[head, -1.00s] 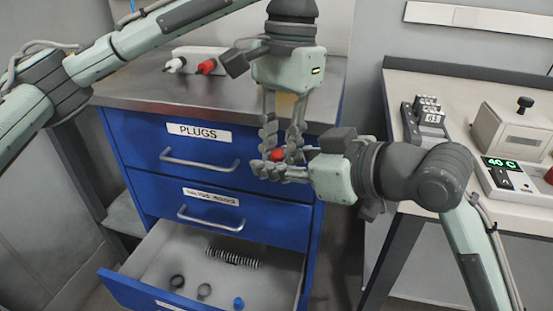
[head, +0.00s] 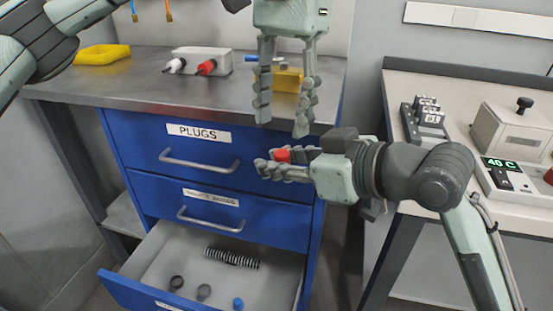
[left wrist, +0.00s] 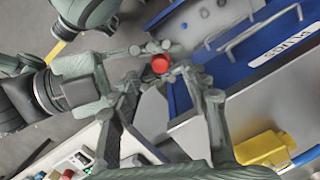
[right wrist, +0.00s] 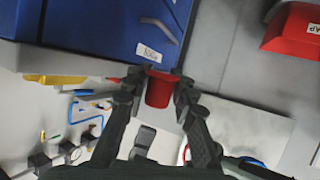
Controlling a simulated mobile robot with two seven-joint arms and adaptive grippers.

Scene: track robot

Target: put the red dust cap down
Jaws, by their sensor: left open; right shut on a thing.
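The red dust cap (head: 283,155) is held between the fingers of my right gripper (head: 280,165), in front of the blue drawer cabinet. It shows between the fingertips in the right wrist view (right wrist: 159,90). The left wrist view also shows the cap (left wrist: 161,64) in the right gripper's fingers. My left gripper (head: 285,110) is open and empty, pointing down just above the right gripper. It is apart from the cap.
The bottom drawer (head: 160,262) is open, holding a spring (head: 232,258), two rings and a blue cap (head: 238,303). On the metal worktop stand a grey box with plugs (head: 202,62), a yellow tray (head: 102,54) and a yellow block (head: 288,79). A bench (head: 400,90) stands at right.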

